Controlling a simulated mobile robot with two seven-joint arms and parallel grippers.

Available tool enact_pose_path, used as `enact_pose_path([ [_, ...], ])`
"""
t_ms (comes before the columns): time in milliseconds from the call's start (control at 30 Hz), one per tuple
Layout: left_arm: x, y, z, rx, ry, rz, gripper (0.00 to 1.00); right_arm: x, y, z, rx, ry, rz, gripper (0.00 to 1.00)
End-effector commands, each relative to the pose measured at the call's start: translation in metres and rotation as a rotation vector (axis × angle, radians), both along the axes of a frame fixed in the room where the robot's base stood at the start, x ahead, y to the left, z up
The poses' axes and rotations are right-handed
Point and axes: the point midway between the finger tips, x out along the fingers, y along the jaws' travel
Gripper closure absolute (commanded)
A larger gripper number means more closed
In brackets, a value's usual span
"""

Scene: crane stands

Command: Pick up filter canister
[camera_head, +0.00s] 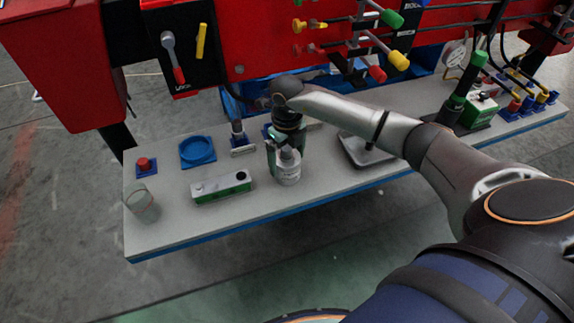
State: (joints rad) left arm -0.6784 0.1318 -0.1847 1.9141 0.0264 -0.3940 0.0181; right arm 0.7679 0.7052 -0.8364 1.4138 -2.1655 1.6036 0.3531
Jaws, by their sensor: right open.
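A white cylindrical canister (288,173) with a narrower top stands upright on the grey bench, left of its middle. I take it to be the filter canister. My right gripper (284,156) points down at it from above, with its fingers around or beside the canister's upper part. The gripper is open. I cannot tell whether the fingers touch the canister, and its top is partly hidden by them. My left gripper is not in view.
The grey bench (240,218) holds a green and white box (220,188) just left of the canister, a clear cup (142,205), a blue round dish (198,151), a red button (144,165) and a metal tray (365,152). A red machine with levers stands behind.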

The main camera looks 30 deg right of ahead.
Motion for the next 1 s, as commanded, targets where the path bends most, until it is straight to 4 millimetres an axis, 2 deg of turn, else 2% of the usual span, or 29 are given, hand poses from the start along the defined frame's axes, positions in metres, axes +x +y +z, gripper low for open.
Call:
enact_pose_path([
  [200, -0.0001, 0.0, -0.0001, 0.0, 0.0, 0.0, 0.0, 0.0002, 0.0001, -0.0003, 0.0, -0.001, 0.001, 0.01],
  [1000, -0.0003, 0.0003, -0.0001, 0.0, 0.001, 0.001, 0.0, 0.0002, -0.0001, 0.0004, 0.0, -0.001, 0.0, 0.91],
])
